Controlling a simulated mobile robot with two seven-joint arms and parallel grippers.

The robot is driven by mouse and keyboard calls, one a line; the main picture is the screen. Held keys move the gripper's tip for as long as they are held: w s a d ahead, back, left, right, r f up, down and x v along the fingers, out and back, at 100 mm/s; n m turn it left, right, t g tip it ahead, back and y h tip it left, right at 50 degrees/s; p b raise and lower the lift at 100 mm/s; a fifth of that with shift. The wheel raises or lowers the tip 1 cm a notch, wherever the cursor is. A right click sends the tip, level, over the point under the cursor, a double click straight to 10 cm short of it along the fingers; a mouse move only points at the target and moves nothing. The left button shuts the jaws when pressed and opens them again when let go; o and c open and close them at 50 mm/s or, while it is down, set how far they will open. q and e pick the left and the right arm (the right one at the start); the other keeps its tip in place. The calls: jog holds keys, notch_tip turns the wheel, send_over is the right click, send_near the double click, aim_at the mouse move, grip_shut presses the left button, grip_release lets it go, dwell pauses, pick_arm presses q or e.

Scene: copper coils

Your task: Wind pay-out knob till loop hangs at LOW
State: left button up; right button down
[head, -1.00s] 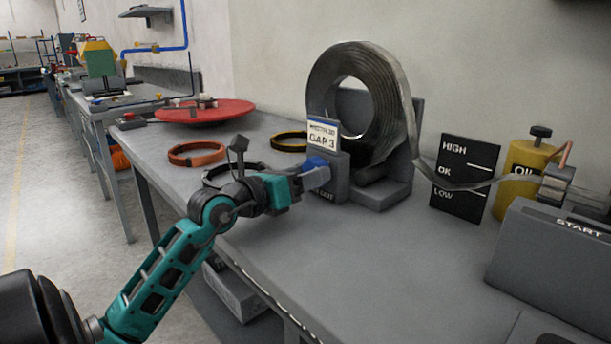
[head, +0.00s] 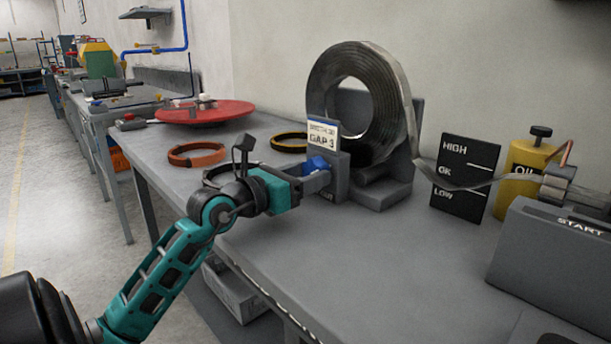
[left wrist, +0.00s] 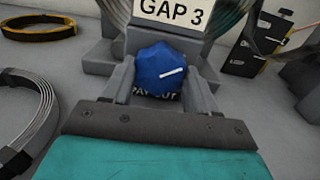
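The blue pay-out knob (head: 317,166) sits on the grey stand below the GAP 3 sign. In the left wrist view the knob (left wrist: 158,70) has a white mark pointing right and slightly up. My left gripper (head: 318,180) is shut on the knob, one finger on each side. The dark metal coil (head: 398,100) stands upright behind it. Its strip (head: 450,186) sags across the black gauge board (head: 463,200), with its lowest part near the OK line and above the LOW line. My right gripper is not in view.
A yellow OIL can (head: 520,185) and a grey START box (head: 550,255) stand at the right. An orange ring (head: 197,154), a black-and-yellow ring (head: 289,142) and a red disc (head: 203,112) lie to the left. The front of the grey table (head: 400,270) is clear.

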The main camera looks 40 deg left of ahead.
pick_arm(q)
jog(key=o, duration=0.5)
jog(key=s, duration=0.8)
jog(key=s+a, duration=0.1)
jog(key=s, duration=0.3)
jog(key=shift+s+f, duration=0.1)
jog(key=shift+s, duration=0.35)
jog(key=shift+s, duration=0.1)
